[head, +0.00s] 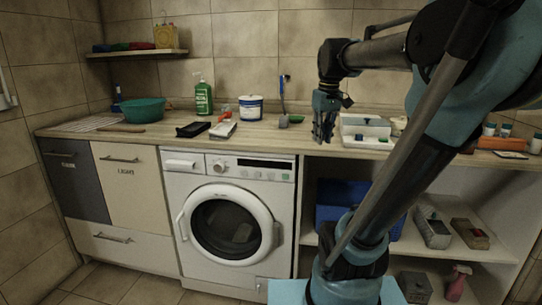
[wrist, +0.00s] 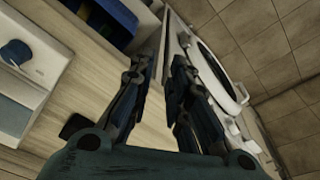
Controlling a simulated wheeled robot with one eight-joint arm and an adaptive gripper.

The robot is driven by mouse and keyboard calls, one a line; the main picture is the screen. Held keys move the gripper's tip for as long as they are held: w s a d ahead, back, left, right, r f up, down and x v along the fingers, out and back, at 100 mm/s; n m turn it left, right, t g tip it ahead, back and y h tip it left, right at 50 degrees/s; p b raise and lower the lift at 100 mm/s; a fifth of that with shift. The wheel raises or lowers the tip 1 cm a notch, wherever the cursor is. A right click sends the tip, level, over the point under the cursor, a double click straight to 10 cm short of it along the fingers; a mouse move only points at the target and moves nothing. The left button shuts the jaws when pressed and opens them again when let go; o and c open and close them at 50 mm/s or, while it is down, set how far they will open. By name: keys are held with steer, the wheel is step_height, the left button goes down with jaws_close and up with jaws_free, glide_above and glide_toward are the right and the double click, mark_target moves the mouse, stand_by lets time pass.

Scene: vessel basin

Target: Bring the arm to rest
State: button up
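My gripper (head: 325,118) hangs from my raised arm, fingers down, over the wooden counter (head: 265,139) just left of the white basin (head: 365,131). In the wrist view my gripper (wrist: 163,64) shows two dark fingers apart with nothing between them, so it is open and empty. Bare counter (wrist: 152,124) shows between and beside the fingers. I cannot tell whether the fingertips touch the counter. My arm crosses the right side of the head view and hides part of the counter there.
The washing machine (head: 229,220) is below the counter. A blue bin (head: 340,197) sits on the open shelf. The counter's front strip is clear.

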steer(key=s+d+f+m, duration=0.1)
steer(key=s+f+m, duration=0.1)
steer(key=s+f, duration=0.6)
steer(key=s+f+m, duration=0.2)
steer(key=s+f, duration=0.6)
steer(key=f, duration=0.7)
steer(key=shift+s+d+f, duration=0.25)
steer(key=shift+d+f, duration=0.05)
steer(key=shift+d, duration=0.1)
steer(key=shift+w+f, duration=0.2)
steer(key=shift+w, duration=0.2)
